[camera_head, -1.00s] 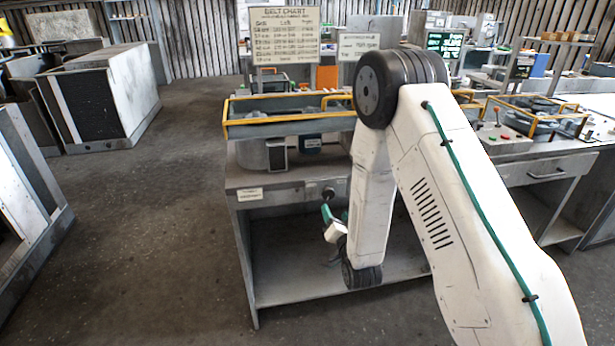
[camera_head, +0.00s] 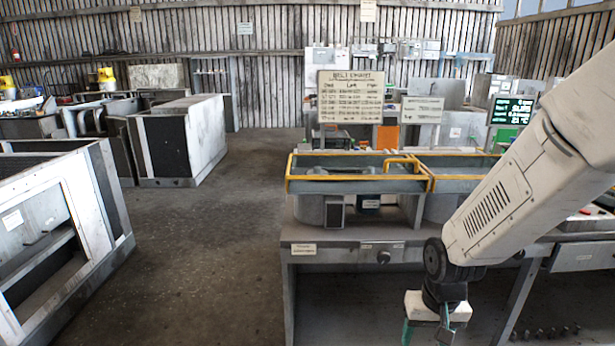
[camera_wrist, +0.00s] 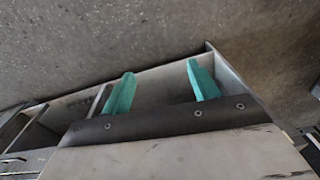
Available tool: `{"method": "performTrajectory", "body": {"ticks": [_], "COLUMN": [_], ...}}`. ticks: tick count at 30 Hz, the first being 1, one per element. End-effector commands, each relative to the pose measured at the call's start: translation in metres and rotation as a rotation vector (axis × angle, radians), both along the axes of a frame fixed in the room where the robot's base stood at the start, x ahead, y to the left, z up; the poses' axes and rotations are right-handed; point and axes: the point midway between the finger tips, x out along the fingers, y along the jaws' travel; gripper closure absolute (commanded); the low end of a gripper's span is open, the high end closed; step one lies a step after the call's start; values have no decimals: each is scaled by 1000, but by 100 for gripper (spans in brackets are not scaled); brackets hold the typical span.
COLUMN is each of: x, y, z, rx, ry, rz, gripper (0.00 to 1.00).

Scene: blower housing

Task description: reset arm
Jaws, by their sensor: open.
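My arm reaches in from the right of the head view, with its white forearm angled down to the left. My gripper (camera_head: 428,328) hangs at the bottom, in front of the workbench (camera_head: 330,240), partly cut off by the lower picture edge. In the wrist view my gripper's two teal fingers (camera_wrist: 160,92) stand well apart with nothing between them. Behind the fingers lie a grey open-topped box-like shape and the bare floor.
Two yellow-railed trays (camera_head: 335,180) stand on the workbench, with a belt chart sign (camera_head: 350,97) behind. Grey cabinets (camera_head: 175,143) stand at the left. The concrete floor (camera_head: 200,260) between cabinets and bench is clear.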

Motion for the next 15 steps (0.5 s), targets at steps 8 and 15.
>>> {"method": "performTrajectory", "body": {"ticks": [8, 15], "x": [-93, -161], "y": [-11, -19], "z": [104, 169], "rx": [-8, -15], "ry": [162, 162], "rz": [81, 104], "gripper": [40, 40]}}
